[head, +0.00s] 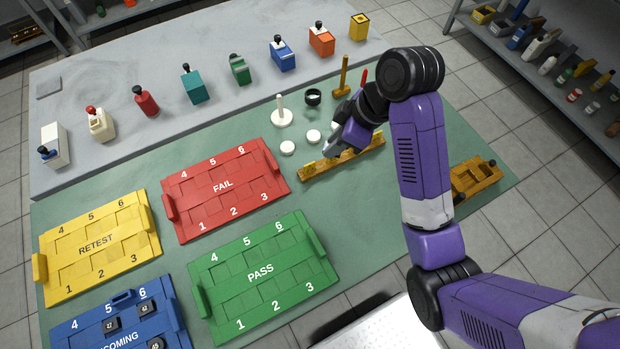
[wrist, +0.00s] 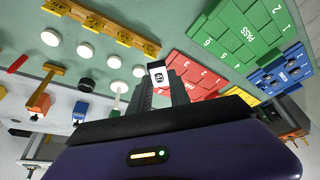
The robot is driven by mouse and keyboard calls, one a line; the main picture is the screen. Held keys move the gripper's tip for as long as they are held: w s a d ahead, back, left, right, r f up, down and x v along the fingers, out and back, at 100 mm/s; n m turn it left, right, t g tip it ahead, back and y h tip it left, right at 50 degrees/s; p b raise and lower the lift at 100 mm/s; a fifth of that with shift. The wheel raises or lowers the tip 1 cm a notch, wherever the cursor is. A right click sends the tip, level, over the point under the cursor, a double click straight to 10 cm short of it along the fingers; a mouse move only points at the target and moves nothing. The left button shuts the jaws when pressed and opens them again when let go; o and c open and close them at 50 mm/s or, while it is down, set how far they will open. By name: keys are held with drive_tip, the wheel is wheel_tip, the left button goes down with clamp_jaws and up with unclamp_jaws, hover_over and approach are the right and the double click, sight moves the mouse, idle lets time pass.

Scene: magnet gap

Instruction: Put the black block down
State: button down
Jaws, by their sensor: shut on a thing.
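My gripper (head: 331,150) is over the green mat, near the wooden rail with yellow tags (head: 368,150). In the wrist view my gripper (wrist: 160,86) is shut on the black block (wrist: 158,77), a small piece with a white face and a dark mark between the fingertips. In the head view the block cannot be made out at the fingertips. The blue INCOMING tray (head: 172,318) holds several other black numbered blocks. The red FAIL tray (head: 226,207), yellow RETEST tray (head: 120,258) and green PASS tray (head: 237,252) show no blocks.
White discs (head: 287,148), a white post on a round base (head: 281,118), a black ring (head: 312,97) and a wooden mallet-like post (head: 343,78) stand close to my gripper. Coloured containers line the grey back strip.

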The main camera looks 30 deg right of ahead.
sight(324, 188)
wheel_tip(324, 188, down, 20)
drive_tip(key=shift+r+b, duration=0.15)
drive_tip(key=shift+b, duration=0.5)
drive_tip(key=shift+f, duration=0.2)
drive_tip(key=c, duration=1.2)
unclamp_jaws()
